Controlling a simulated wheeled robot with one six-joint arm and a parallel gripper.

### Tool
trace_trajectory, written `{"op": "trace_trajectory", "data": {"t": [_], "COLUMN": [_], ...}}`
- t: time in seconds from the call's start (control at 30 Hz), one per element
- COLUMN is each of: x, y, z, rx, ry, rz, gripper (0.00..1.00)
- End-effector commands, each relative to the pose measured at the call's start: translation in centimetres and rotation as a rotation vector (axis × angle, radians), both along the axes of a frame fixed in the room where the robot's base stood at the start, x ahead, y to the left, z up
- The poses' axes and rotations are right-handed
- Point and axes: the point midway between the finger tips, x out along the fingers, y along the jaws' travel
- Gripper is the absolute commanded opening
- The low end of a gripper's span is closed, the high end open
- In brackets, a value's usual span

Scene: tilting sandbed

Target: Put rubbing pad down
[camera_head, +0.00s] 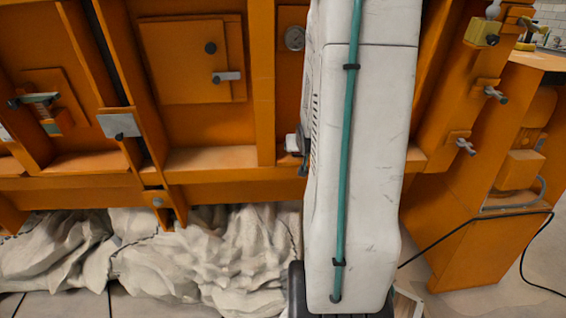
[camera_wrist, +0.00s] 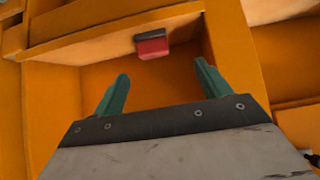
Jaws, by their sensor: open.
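A small red block with a dark grey top (camera_wrist: 152,45), which looks like the rubbing pad, sits at the edge of an orange ledge in the wrist view. My gripper (camera_wrist: 160,72) has its two green fingers spread wide, with nothing between them. The pad lies beyond the fingertips, roughly in line with the gap and apart from both fingers. In the head view I cannot make out the pad or my fingers; my white arm column covers the middle.
The orange sandbed frame (camera_head: 262,95) has ribs, ledges and a small door panel (camera_head: 192,62). Crumpled white sheeting (camera_head: 200,258) lies below it. An orange cabinet (camera_head: 480,225) stands at the right, with a black cable on the floor. Clamps and knobs stick out of the frame.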

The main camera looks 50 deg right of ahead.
Motion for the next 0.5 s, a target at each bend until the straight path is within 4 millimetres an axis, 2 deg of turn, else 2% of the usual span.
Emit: {"op": "trace_trajectory", "data": {"t": [0.07, 0.13, 0.17, 0.2, 0.27, 0.3, 0.37, 0.4, 0.5], "x": [1.5, 2.9, 3.3, 3.7, 3.8, 3.5, 2.5, 1.4, -2.1], "y": [2.8, 6.6, 8.6, 11.5, 16.1, 19.1, 23.6, 26.5, 32.9], "z": [1.4, 2.7, 3.4, 4.2, 5.4, 6.2, 7.2, 7.8, 9.3], "rx": [0.019, 0.054, 0.072, 0.098, 0.138, 0.165, 0.202, 0.226, 0.279], "ry": [0.033, 0.089, 0.117, 0.158, 0.226, 0.271, 0.341, 0.388, 0.51], "rz": [0.046, 0.104, 0.135, 0.176, 0.243, 0.288, 0.358, 0.404, 0.525], "gripper": [0.76, 0.76, 0.76, 0.76, 0.76, 0.76, 0.76, 0.76, 0.76]}}
